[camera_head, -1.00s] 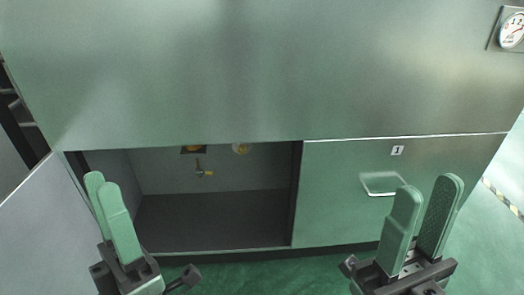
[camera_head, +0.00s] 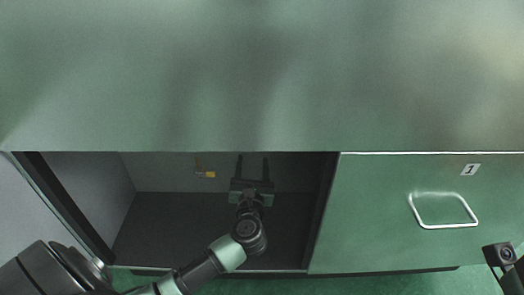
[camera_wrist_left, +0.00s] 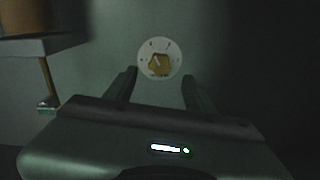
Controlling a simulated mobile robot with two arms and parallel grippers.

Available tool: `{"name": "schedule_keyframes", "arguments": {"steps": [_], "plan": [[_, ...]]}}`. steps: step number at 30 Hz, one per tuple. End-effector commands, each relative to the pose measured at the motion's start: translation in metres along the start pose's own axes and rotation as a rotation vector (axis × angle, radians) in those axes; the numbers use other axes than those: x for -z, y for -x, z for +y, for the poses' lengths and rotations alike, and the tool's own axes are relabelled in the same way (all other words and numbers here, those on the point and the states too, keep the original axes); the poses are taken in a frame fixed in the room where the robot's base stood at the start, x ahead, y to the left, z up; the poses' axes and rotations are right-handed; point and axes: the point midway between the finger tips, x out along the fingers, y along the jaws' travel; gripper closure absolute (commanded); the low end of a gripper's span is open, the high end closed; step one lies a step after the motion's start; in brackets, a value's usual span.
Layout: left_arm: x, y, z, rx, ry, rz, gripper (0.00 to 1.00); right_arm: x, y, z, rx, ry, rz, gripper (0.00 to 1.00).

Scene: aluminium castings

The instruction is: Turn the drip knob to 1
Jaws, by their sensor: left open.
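The drip knob, a yellow knob (camera_wrist_left: 159,63) on a round white dial (camera_wrist_left: 145,52), is on the cabinet's inner back wall in the left wrist view. Its marks are too small and dim to read. My left gripper (camera_wrist_left: 159,80) is open, with its fingers pointing at that wall, one to each side below the dial. They look apart from the knob. In the head view the left gripper (camera_head: 253,160) is inside the open compartment, and the knob is hidden behind the upper panel's edge. My right gripper's fingers are out of view; only a bit of that arm shows at lower right.
The open compartment (camera_head: 165,225) has a dark floor and side walls close by. A small brass tap (camera_head: 207,174) is left of my gripper; it also shows in the wrist view (camera_wrist_left: 48,104) under an orange container (camera_wrist_left: 28,18).

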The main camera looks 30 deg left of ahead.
Motion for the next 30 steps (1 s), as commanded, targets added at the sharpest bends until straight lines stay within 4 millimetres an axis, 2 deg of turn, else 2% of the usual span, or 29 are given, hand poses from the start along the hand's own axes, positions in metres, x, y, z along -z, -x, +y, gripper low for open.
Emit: {"name": "schedule_keyframes", "arguments": {"steps": [3, 9, 13, 21, 27, 30], "plan": [[0.002, -0.022, 0.000, -0.002, -0.002, -0.006, 0.45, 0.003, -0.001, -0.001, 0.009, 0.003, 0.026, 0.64], [0.001, -0.048, 0.000, -0.001, -0.003, -0.004, 0.45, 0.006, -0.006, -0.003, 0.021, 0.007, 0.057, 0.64], [0.000, -0.056, 0.000, -0.001, -0.003, -0.003, 0.45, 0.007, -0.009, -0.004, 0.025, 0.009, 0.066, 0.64], [-0.001, -0.057, 0.000, -0.001, -0.003, -0.002, 0.45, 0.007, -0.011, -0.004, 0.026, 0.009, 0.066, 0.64], [-0.001, -0.057, 0.000, -0.001, -0.003, -0.002, 1.00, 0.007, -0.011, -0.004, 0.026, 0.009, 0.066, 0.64], [-0.001, -0.057, 0.000, -0.001, -0.004, -0.002, 1.00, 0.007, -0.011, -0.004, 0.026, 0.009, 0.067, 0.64]]}}
